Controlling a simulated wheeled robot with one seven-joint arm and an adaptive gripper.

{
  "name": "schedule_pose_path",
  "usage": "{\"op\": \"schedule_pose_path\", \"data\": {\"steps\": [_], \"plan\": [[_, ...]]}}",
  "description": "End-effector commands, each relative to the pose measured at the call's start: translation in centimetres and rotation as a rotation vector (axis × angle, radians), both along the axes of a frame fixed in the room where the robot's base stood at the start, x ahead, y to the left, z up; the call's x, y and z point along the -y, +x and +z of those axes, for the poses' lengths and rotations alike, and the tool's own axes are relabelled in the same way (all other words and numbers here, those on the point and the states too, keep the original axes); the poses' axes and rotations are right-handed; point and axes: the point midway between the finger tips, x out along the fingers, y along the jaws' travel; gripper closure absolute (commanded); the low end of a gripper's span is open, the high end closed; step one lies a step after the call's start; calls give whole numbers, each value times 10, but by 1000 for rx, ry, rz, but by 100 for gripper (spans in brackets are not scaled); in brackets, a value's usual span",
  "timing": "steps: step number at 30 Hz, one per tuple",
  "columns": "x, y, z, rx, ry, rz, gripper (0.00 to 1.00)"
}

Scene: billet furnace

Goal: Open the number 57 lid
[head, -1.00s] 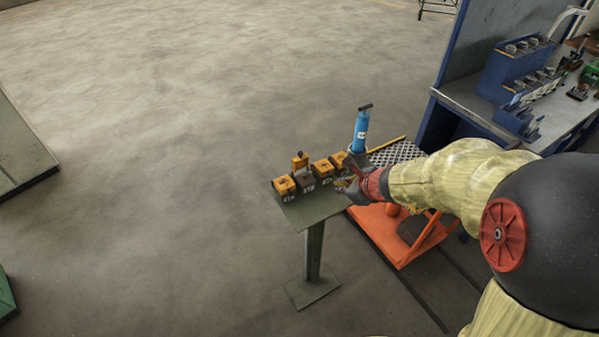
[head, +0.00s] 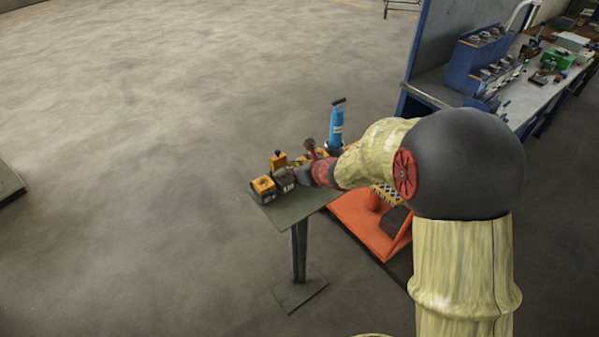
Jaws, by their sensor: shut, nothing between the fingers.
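A row of small yellow boxes stands on a grey pedestal table (head: 300,212). The nearest is a yellow box (head: 263,187) with a white number label, too small to read surely. Beside it is a dark box (head: 284,180), also with a label I cannot read. A yellow lid (head: 278,160) stands upright behind the dark box, so that box looks open. I cannot tell which box is number 57. My gripper (head: 301,176) is shut and empty, right beside the dark box; whether they touch is unclear. My gripper and forearm hide most of the boxes farther right.
A blue cylinder (head: 336,128) with a dark top stands just behind my forearm. An orange frame (head: 364,223) is right of the pedestal. A blue-framed workbench (head: 446,93) with tools is at the upper right. The floor left of the pedestal is clear.

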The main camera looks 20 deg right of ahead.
Motion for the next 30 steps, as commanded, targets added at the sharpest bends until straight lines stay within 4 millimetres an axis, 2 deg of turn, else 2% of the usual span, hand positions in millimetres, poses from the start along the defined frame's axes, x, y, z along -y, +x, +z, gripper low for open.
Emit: {"op": "schedule_pose_path", "data": {"steps": [1,4,10,30], "plan": [[-3,8,-4,-1,-1,3,100],[-8,21,1,-1,-1,3,100],[-12,37,4,-1,-1,1,100],[-13,41,8,-16,-5,0,100]]}}
